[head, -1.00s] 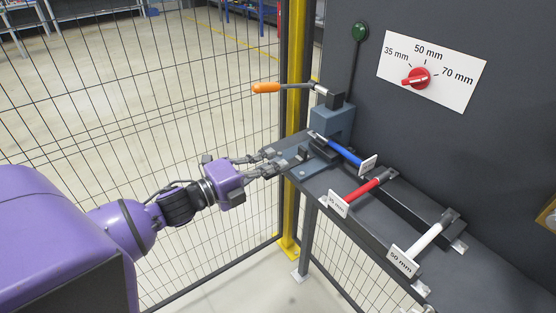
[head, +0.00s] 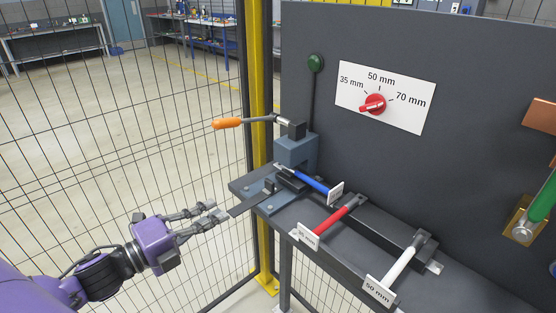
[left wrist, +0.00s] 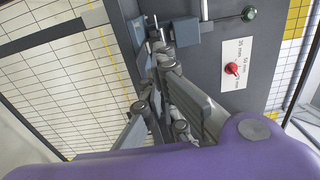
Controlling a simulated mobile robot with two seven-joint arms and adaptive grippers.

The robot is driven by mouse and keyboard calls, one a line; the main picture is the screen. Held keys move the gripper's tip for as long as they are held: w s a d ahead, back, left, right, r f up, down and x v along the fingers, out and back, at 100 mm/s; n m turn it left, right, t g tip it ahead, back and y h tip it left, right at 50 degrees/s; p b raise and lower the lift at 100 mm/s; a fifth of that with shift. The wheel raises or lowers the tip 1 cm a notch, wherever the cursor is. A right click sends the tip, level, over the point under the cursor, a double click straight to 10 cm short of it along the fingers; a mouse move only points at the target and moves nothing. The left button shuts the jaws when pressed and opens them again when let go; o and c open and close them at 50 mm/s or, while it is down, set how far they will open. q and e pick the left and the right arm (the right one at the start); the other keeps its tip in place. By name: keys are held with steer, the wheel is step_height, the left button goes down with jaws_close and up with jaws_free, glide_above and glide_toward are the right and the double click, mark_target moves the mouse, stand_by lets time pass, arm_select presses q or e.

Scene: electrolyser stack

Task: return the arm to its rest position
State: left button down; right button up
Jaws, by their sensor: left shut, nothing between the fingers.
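My left gripper (head: 220,212) is shut and empty. It hangs in front of the bench's left end, apart from the clamp fixture, with its purple wrist at the lower left of the head view. The left wrist view shows its grey fingers (left wrist: 160,62) running up toward the fixture. The clamp fixture (head: 297,150) has a blue-grey block and a lever with an orange handle (head: 227,123). My right gripper is not in view.
On the bench (head: 330,257) lie tools with blue (head: 311,182), red (head: 335,217) and white (head: 404,262) handles, each tagged. A mesh fence and yellow post (head: 255,75) stand behind my left gripper.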

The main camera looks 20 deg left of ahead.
arm_select(q)
steer(key=shift+f, duration=0.1)
steer(key=s+a+f+n+g+y+p, duration=0.1)
steer(key=s+f+n+g+y, duration=0.15)
steer(key=s+f+n, duration=0.4)
steer(key=s+a+f+n+g+y+p, duration=0.1)
steer(key=s+a+f+n+y, duration=0.2)
steer(key=f+n, duration=0.65)
steer(key=s+d+f+n+g+p, duration=0.2)
steer(key=s+d+f+n, duration=0.1)
steer(key=s+d+f, duration=0.3)
steer(key=s+d+f+n+g+y+p, duration=0.1)
steer(key=s+d+f+n+g+p, duration=0.1)
steer(key=s+d+f, duration=0.4)
steer(key=s+d+n, duration=0.1)
steer(key=s+d, duration=0.2)
steer(key=d, duration=0.4)
steer(key=shift+s+f, duration=0.35)
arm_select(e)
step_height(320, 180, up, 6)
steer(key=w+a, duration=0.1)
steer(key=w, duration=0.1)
arm_select(q)
steer(key=shift+g, duration=0.25)
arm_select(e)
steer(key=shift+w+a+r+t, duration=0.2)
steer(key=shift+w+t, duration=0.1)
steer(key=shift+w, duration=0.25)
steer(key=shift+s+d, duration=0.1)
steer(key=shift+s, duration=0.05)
